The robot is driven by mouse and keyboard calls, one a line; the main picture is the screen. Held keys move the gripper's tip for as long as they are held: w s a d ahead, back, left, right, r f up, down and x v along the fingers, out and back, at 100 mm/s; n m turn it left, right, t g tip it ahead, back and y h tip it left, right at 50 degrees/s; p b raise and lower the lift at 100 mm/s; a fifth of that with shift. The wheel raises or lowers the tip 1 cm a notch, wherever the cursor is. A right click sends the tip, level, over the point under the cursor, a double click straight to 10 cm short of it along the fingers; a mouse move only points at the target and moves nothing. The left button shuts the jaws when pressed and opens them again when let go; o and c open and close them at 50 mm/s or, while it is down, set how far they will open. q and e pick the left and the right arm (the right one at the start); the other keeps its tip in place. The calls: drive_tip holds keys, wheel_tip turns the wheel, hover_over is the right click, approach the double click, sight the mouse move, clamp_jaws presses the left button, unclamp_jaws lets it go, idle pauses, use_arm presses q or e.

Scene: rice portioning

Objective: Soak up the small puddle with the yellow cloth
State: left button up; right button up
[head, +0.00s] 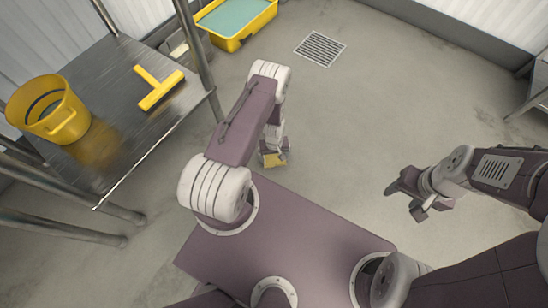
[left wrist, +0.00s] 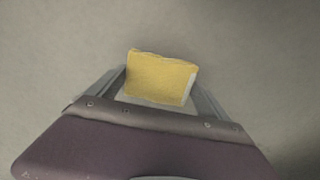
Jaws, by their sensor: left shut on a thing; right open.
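The yellow cloth (left wrist: 161,78) is a small folded pad between the fingers of my left gripper (left wrist: 162,95) in the left wrist view. In the head view the cloth (head: 273,159) shows at the tip of my left gripper (head: 275,157), with grey floor around it. The left gripper is shut on the cloth. My right gripper (head: 423,208) is open and empty at the right, over the floor. I cannot make out a puddle in either view; my arm hides part of the floor.
A metal table (head: 105,75) at the left holds a yellow bucket (head: 70,125) and a yellow T-shaped tool (head: 160,92). A yellow tub (head: 237,40) of greenish liquid stands behind it. A floor drain (head: 320,49) lies at the back. The middle floor is clear.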

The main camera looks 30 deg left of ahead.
use_arm(q)
drive_tip(key=shift+r+p, duration=2.5)
drive_tip(key=shift+r, duration=0.45)
